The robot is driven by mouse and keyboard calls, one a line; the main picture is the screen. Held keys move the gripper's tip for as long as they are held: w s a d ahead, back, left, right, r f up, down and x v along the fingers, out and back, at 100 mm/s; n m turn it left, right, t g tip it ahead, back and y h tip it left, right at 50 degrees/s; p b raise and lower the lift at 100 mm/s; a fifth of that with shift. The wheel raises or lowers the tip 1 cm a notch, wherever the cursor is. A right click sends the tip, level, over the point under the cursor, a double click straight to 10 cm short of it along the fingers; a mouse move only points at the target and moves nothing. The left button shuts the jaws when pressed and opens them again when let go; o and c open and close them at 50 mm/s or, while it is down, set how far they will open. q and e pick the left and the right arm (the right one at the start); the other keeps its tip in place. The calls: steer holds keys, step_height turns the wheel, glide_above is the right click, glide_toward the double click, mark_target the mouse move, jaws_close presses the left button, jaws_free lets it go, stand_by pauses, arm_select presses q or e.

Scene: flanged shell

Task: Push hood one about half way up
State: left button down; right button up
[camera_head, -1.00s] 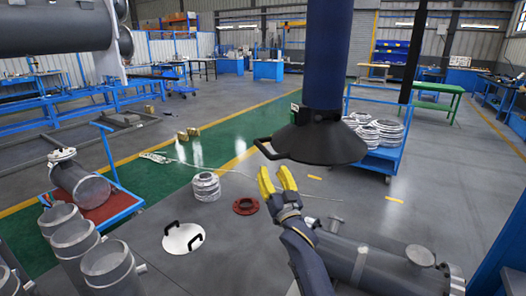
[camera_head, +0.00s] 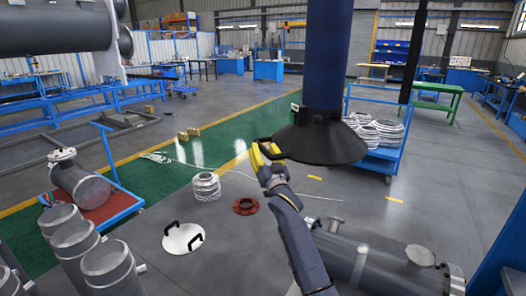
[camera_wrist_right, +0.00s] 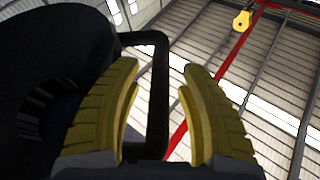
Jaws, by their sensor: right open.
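Hood one is most likely the black cone-shaped hood (camera_head: 325,145) hanging from a thick blue duct (camera_head: 327,60). A black loop handle (camera_head: 264,140) sticks out from its left side. My right gripper (camera_head: 265,152), with yellow fingers, is at this handle and partly covers it. In the right wrist view the hood (camera_wrist_right: 45,70) fills the left side. The handle bar (camera_wrist_right: 160,95) shows between the two spread fingers of the right gripper (camera_wrist_right: 158,72), and they are not closed on it. My left gripper is out of view.
A blue cart (camera_head: 385,160) with coiled rings stands behind the hood. A large grey flanged pipe (camera_head: 375,265) lies at the lower right. A round plate with handles (camera_head: 184,239), a red flange (camera_head: 245,206) and a ring stack (camera_head: 206,186) are on the floor.

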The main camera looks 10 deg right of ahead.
jaws_close()
stand_by(0.3)
stand_by(0.3)
